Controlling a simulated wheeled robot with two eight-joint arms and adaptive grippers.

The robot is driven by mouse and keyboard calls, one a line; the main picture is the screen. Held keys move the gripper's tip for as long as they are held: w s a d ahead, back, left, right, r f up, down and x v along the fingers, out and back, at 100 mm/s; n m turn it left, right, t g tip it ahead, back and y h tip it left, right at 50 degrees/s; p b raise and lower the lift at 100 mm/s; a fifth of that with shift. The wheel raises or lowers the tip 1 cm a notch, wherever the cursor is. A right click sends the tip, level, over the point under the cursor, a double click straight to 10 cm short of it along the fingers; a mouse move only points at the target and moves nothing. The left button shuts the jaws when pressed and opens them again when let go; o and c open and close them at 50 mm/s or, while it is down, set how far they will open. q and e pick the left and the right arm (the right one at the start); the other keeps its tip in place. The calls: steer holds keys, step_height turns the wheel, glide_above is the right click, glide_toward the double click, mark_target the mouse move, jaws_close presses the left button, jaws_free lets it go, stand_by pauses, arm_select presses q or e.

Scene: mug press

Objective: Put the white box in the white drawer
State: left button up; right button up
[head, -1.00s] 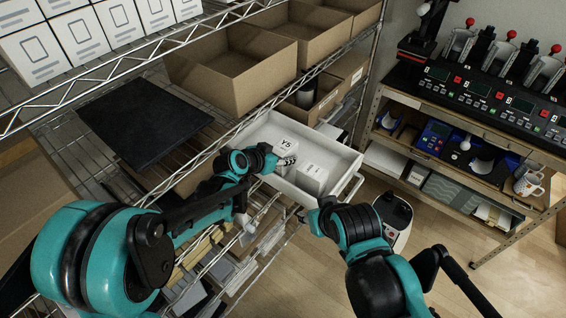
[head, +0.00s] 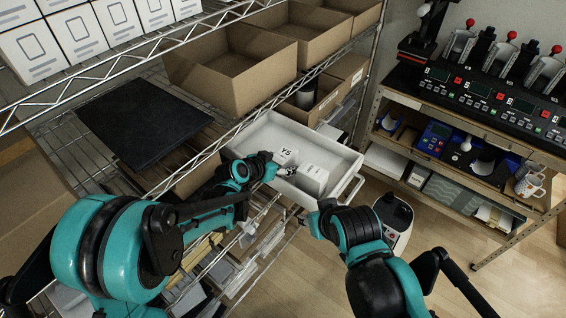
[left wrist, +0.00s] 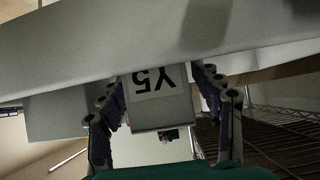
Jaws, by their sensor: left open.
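The white drawer (head: 342,152) is pulled out from the wire rack. A white box marked Y5 (head: 284,155) is inside it near the left end; the label shows upside down in the left wrist view (left wrist: 155,85). A second white box (head: 313,179) is beside it, to the right. My left gripper (head: 287,171) is open at the Y5 box, and in the left wrist view its fingers (left wrist: 160,105) are on either side of the box. My right gripper (head: 308,219) is at the drawer's near front corner; its fingers are too hidden to tell their state.
Open cardboard bins (head: 235,75) stand on the rack behind the drawer, with a black flat panel (head: 140,120) to the left. White cartons (head: 75,35) line the upper shelf.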

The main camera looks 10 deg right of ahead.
arm_select(q)
steer(key=p+v, duration=0.1)
steer(key=v, duration=1.1)
